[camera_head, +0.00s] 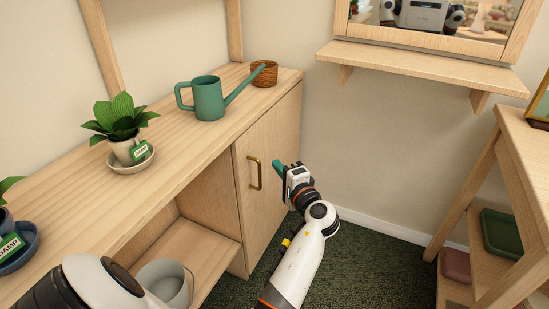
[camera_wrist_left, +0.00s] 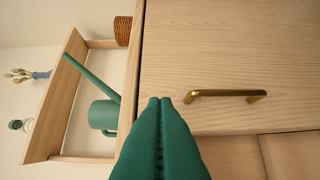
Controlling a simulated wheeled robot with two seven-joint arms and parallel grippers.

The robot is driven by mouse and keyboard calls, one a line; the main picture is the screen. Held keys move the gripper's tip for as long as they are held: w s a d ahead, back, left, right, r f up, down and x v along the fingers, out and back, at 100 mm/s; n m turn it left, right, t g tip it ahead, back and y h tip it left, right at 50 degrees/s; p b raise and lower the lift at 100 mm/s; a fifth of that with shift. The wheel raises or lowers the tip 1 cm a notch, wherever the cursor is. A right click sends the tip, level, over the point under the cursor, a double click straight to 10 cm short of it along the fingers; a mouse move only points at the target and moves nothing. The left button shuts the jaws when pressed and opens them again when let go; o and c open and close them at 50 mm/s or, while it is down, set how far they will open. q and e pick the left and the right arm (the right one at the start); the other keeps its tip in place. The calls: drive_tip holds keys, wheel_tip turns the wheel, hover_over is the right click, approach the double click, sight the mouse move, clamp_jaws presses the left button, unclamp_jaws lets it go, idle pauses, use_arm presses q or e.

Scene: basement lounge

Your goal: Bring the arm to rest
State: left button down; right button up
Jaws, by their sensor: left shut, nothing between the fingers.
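My left gripper (camera_head: 279,170) has teal fingers and is in front of the wooden cabinet, beside its door. Its fingers are shut and empty. In the left wrist view the closed fingertips (camera_wrist_left: 160,104) show at the lower middle, beside the brass handle (camera_wrist_left: 225,95) and apart from it in the picture. The handle also shows in the head view (camera_head: 254,173), left of the gripper. The cabinet door (camera_head: 272,140) is closed. My right gripper is not in view.
On the cabinet top (camera_head: 180,130) stand a green watering can (camera_head: 209,100), a woven pot (camera_head: 264,75) and a potted plant (camera_head: 122,148). A grey pot (camera_head: 163,282) is on the lower shelf. A wall shelf (camera_head: 420,68) and wooden rack (camera_head: 475,185) are right. Carpet (camera_head: 365,265) between is clear.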

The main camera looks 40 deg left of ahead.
use_arm(q)
drive_tip(key=shift+s+d, duration=0.25)
drive_tip(key=shift+d, duration=0.15)
drive_tip(key=shift+f, duration=0.1)
